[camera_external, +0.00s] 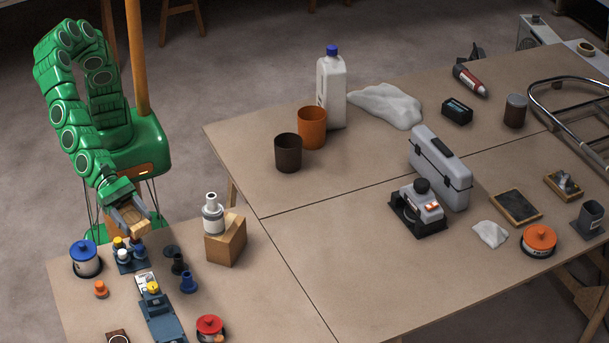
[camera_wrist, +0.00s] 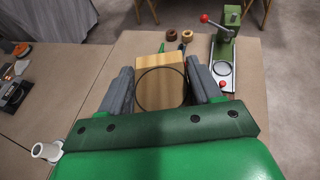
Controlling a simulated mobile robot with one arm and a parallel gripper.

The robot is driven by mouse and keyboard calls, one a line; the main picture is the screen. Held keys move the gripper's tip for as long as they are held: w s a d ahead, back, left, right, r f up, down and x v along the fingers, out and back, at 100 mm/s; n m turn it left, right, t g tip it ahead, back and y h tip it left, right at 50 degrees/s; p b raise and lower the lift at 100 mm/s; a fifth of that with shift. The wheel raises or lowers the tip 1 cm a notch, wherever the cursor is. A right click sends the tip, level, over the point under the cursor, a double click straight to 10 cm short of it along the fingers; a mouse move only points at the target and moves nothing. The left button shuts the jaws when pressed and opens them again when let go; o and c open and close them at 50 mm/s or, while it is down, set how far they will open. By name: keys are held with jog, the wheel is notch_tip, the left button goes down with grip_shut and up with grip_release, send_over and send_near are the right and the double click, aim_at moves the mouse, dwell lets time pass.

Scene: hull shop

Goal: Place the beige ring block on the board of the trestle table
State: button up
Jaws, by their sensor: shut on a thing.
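The beige ring block (camera_wrist: 149,71), a pale wooden block with a thin dark ring on its face, sits between the two grey fingers of my gripper (camera_wrist: 160,85) in the wrist view. My gripper (camera_external: 131,215) is shut on it. In the external view the block (camera_external: 133,214) is small and partly covered by the fingers, above the left part of the table near its back edge. The board of the trestle table (camera_external: 330,245) is a wide brown top with seams. The block appears held above the board, but its exact height is unclear.
Small bottles in a rack (camera_external: 131,262) stand just below my gripper. A blue-lidded tin (camera_external: 85,259) is to the left. A wooden box (camera_external: 226,243) with a white bottle (camera_external: 212,214) is to the right. Bare board lies around the long seam.

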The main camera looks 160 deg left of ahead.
jog(key=shift+x, duration=0.9)
jog(key=w+a+f+n+g+y, duration=0.1)
jog(key=w+a+n+g+y, duration=0.15)
jog(key=w+a, duration=0.35)
jog(key=n+g+y, duration=0.7)
jog(key=n+g, duration=0.3)
jog(key=n, duration=0.2)
send_over(282, 271)
notch_tip(282, 271, down, 20)
jog(key=shift+f, duration=4.4)
jog(key=shift+a+f, duration=0.1)
jog(key=o, duration=1.1)
